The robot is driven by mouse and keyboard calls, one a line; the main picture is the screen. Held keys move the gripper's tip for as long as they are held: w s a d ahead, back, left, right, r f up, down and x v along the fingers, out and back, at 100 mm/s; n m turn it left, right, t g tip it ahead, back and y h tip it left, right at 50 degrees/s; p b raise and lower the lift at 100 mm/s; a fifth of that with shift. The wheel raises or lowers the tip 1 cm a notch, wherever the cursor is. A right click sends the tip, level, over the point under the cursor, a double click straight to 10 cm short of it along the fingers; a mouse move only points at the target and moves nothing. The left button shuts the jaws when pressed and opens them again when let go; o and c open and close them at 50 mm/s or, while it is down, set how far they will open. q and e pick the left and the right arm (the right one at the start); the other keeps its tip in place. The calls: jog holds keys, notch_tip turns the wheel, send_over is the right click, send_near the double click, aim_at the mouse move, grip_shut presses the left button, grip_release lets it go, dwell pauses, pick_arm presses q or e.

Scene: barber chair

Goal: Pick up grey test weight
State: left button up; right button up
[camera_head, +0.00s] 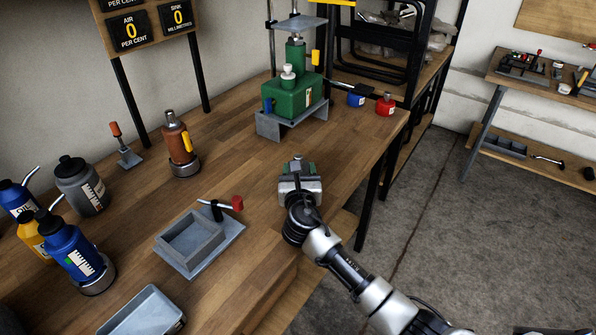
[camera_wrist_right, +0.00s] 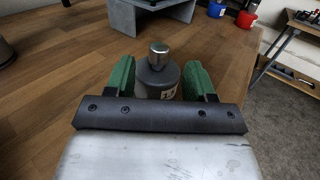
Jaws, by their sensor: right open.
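The grey test weight (camera_wrist_right: 157,78) is a dark grey cylinder with a shiny silver knob on top and a pale label on its side. It stands upright on the wooden bench in the right wrist view. My right gripper (camera_wrist_right: 160,72) is open, with one green finger on each side of the weight. I cannot tell whether either finger touches it. The weight's lower part is hidden behind the gripper body. In the head view my right gripper (camera_head: 298,168) is above the bench's right edge and hides most of the weight. My left gripper is not in view.
A green machine on a grey stand (camera_head: 292,95) is behind the gripper. A grey square tray (camera_head: 190,240) with a red-knobbed lever lies to the left. Blue (camera_head: 357,97) and red (camera_head: 386,104) pots stand at the back right. Several bottles crowd the left.

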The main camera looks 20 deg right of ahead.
aim_at(298, 156)
jog(key=shift+w+d, duration=0.1)
jog(key=shift+w, duration=0.3)
jog(key=x, duration=0.4)
jog(key=shift+w, duration=0.35)
jog(key=shift+c, duration=0.6)
jog(key=c, duration=0.5)
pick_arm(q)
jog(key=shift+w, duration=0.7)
pick_arm(e)
grip_shut()
jog(key=shift+r, duration=0.25)
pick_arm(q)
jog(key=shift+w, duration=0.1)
pick_arm(e)
jog(key=shift+w, duration=0.1)
